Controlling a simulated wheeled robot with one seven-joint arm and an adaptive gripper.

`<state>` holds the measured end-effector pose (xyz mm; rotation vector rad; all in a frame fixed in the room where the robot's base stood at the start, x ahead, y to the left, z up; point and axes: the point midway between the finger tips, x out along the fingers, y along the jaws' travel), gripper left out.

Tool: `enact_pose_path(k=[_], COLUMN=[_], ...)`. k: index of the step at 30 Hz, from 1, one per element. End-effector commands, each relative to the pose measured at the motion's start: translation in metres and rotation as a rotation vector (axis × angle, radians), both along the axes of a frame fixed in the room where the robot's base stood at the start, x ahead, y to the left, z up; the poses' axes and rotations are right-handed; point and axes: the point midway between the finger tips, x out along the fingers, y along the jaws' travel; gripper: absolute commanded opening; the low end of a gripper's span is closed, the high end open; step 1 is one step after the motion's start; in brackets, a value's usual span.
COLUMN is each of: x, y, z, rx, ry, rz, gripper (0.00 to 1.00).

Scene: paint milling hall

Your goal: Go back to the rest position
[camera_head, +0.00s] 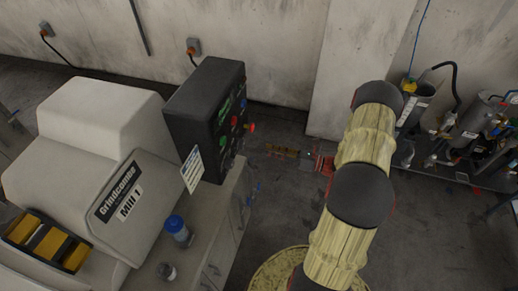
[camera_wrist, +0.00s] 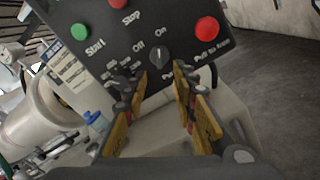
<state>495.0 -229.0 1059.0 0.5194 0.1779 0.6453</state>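My gripper (camera_wrist: 161,78) is open, its two yellow-padded fingers apart with nothing between them. In the wrist view the fingers point at a black control panel (camera_wrist: 105,45), and a small dark On/Off knob (camera_wrist: 160,57) shows just beyond and between the fingertips. In the head view my gripper (camera_head: 272,151) is to the right of the black control box (camera_head: 207,115), at the end of my outstretched arm. It seems apart from the panel face; the exact distance is hard to tell.
The panel also carries a green Start button (camera_wrist: 80,32), a red Stop button (camera_wrist: 123,4) and a larger red button (camera_wrist: 207,28). The white mill (camera_head: 95,120) stands left, with a blue-capped bottle (camera_head: 177,229) beside it. Pumps and hoses (camera_head: 475,125) are right. Floor between is open.

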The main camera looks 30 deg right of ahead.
Motion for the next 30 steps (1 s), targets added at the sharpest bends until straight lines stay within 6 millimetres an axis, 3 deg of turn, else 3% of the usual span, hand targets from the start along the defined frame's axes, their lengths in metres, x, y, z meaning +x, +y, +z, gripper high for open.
enact_pose_path(k=[7,26,30], x=[-0.016,-0.016,-0.025], y=[-0.012,-0.012,-0.001], z=[0.000,-0.001,-0.020], rx=[-0.001,-0.016,-0.127], ry=[0.001,-0.009,-0.011], rz=[0.001,0.000,0.050], gripper=[0.27,0.27,0.27])
